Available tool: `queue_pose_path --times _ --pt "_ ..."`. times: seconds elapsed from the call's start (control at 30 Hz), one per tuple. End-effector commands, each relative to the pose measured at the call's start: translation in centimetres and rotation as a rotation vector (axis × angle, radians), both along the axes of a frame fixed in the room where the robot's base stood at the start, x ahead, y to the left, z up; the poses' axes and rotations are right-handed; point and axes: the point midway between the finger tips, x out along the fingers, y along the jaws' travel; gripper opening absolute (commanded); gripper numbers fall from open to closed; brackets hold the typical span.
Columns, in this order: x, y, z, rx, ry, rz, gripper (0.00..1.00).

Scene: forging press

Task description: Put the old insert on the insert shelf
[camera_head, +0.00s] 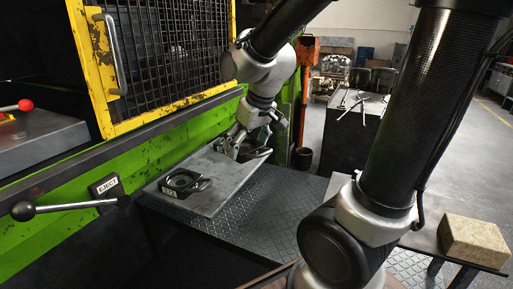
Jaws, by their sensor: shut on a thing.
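A grey flat plate (229,187), which looks like the insert shelf, sits along the green press frame. My gripper (243,146) reaches down at the far end of the plate. It is shut on a dark piece (259,153), likely the old insert, mostly hidden by the fingers. I cannot tell whether this piece touches the plate.
The press has a yellow-framed mesh guard (175,50) and an EJECT lever (70,207) at left. A checkered steel table (270,218) stands below the plate. A tan block (473,240) sits at right. Tools lie on a dark bench (352,125) behind.

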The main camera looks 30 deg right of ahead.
Motion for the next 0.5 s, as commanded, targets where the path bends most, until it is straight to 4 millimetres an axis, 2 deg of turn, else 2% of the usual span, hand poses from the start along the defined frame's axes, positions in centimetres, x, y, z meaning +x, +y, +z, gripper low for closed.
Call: queue_pose_path --times 0.2,0.5 --pt "4.4 3.2 0.1 0.0 -0.003 0.003 0.09" --pt "8.6 6.3 0.1 0.001 -0.004 0.001 0.09"
